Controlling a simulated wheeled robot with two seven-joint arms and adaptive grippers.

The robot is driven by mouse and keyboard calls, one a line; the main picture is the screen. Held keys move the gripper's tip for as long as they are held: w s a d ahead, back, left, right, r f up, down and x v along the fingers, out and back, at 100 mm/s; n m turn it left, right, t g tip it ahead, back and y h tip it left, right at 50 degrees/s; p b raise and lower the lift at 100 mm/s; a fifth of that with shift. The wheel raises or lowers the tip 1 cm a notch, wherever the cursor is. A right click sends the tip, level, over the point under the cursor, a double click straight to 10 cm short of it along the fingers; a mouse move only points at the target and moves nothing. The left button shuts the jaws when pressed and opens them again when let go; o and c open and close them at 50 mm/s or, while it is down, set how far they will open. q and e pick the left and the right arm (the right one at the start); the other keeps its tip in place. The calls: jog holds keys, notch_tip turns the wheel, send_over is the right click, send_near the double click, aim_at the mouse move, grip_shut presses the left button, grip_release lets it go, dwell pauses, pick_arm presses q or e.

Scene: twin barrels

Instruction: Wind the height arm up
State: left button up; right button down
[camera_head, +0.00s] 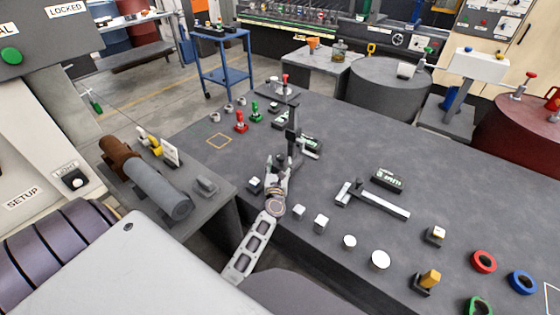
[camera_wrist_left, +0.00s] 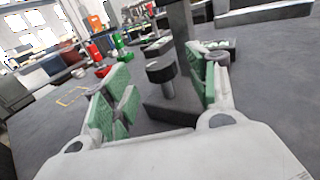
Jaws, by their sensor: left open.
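A dark upright post (camera_head: 293,125) stands on the grey bench, just beyond my left gripper (camera_head: 276,163). The post also shows in the wrist view (camera_wrist_left: 181,28). Beside it in that view, a dark round knob (camera_wrist_left: 161,72) on a short stem rises from a dark base (camera_wrist_left: 168,115). The knob lies between the green-padded fingers of my open left gripper (camera_wrist_left: 158,85), with visible space on both sides. I cannot tell for certain which part is the height arm. My right gripper is not in view.
A T-shaped metal bar (camera_head: 380,204) and a dark "JAM" block (camera_head: 388,180) lie to the right.

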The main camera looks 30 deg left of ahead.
pick_arm(q)
jog(key=shift+x, duration=1.1)
jog(key=shift+w, duration=0.1)
jog(key=c, duration=1)
jog(key=shift+a+f+b, duration=0.1)
jog(key=shift+a+b, duration=0.05)
jog(key=shift+b, duration=0.15)
jog(key=shift+a+m+t+h+b, duration=0.1)
jog(key=shift+m+t+h+b, duration=0.45)
jog(key=shift+h, duration=0.25)
jog(key=shift+m+h, duration=0.25)
jog(key=shift+h, duration=0.05)
jog(key=shift+a+m+h+b, duration=0.15)
jog(key=shift+m+h+b, duration=0.45)
jog(key=shift+h+b, duration=0.35)
jog(key=shift+t+h+b, duration=0.25)
jog(key=shift+b, duration=0.1)
jog(key=shift+m+h, duration=0.3)
jog(key=shift+m, duration=0.1)
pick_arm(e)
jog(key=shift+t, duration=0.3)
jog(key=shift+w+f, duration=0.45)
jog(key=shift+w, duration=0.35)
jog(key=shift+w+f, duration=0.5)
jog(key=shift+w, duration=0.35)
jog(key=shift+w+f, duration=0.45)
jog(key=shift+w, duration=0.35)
